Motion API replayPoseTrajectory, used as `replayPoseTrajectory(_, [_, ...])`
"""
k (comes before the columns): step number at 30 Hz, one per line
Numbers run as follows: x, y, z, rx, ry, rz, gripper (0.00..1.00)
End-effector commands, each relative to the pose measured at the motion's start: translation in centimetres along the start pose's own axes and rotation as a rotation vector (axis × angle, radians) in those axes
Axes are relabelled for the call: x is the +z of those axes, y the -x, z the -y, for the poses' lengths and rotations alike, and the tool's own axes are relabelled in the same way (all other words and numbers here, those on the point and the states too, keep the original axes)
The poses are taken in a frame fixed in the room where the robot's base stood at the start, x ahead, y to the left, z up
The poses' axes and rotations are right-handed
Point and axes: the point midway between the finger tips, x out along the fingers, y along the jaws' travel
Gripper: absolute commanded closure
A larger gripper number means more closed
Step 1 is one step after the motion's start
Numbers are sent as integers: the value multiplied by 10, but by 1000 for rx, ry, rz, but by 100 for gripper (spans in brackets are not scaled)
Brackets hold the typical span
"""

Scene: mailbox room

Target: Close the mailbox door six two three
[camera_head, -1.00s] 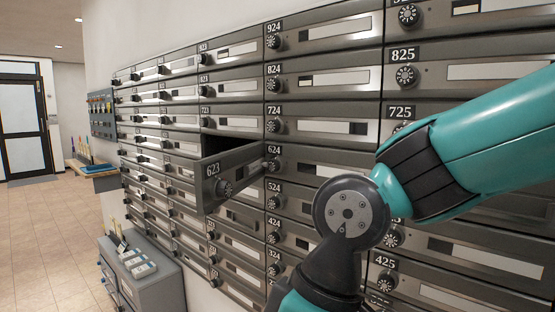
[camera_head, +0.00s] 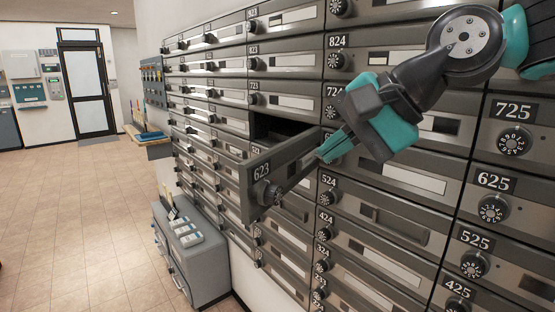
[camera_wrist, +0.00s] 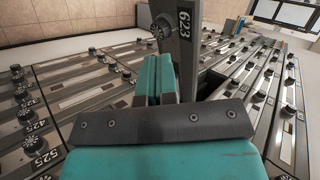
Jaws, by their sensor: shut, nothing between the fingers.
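The mailbox door 623 (camera_head: 280,174) stands open, swung out from the wall of boxes, with its number and a round dial on its front. The dark opening of its box (camera_head: 283,130) shows behind and above it. My gripper (camera_head: 325,155) is shut and empty, its teal fingertips close to the door's right part, near the hinge side. In the wrist view the door (camera_wrist: 186,50) stands upright just beyond and to the right of my closed fingers (camera_wrist: 153,75). I cannot tell whether the fingertips touch the door.
Closed mailbox doors with dials, such as 625 (camera_head: 493,197) and 524 (camera_head: 385,215), surround the open one. A grey cabinet (camera_head: 200,255) stands on the floor below at left. A wall shelf (camera_head: 148,140) juts out farther back. The tiled floor (camera_head: 80,220) at left is clear.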

Motion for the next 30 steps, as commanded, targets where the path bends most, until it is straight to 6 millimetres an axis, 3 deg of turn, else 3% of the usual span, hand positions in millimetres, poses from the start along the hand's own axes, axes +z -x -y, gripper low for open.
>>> replayPoseTrajectory(5, [-1,-18,2,-3,-18,3,100])
replayPoseTrajectory(17, [0,-101,2,1,-16,2,100])
replayPoseTrajectory(22, [-1,-117,22,-3,-15,0,100])
replayPoseTrajectory(30, [-2,-127,29,-4,-16,-3,100])
